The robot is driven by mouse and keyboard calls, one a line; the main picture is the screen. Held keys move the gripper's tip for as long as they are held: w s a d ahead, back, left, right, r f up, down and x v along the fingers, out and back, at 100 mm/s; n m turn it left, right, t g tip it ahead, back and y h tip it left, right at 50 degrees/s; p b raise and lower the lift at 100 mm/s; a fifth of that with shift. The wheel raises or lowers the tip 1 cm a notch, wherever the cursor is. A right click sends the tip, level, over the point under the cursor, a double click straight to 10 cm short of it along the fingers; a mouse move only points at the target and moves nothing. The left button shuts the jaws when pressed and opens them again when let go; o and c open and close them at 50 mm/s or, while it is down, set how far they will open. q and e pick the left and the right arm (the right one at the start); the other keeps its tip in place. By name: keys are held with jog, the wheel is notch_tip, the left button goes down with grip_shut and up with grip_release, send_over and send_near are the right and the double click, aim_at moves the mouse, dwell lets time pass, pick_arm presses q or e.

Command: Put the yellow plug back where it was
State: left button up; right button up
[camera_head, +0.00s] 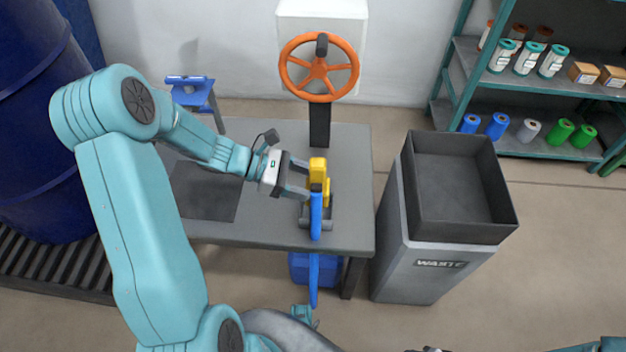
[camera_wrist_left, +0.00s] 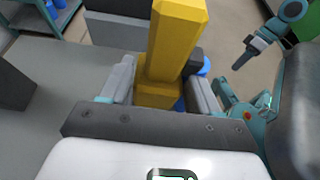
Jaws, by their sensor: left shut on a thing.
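The yellow plug (camera_head: 318,167) stands roughly upright above a dark grey holder (camera_head: 322,218) near the right front edge of the grey table. My left gripper (camera_head: 304,180) reaches it from the left and is shut on it. In the left wrist view the plug (camera_wrist_left: 176,38) rises between the two grey fingers of my left gripper (camera_wrist_left: 160,88). A blue lever-like part (camera_head: 315,215) stands in front of the holder and partly hides it. The plug's lower end is hidden, so I cannot tell whether it is seated.
The grey table (camera_head: 265,236) also carries a dark mat (camera_head: 205,190) and a post below an orange wheel (camera_head: 319,68). A waste bin (camera_head: 432,262) stands close on the right. A blue drum (camera_head: 40,130) is at left and shelves (camera_head: 545,75) are at back right.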

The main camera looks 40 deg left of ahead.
pick_arm(q)
notch_tip(320, 180, down, 6)
jog(key=b, duration=0.5)
jog(key=shift+f+b, duration=0.25)
jog(key=shift+b, duration=0.05)
jog(key=shift+r, duration=0.1)
jog(key=shift+f, duration=0.4)
jog(key=shift+f+b, duration=0.3)
jog(key=shift+b, duration=0.1)
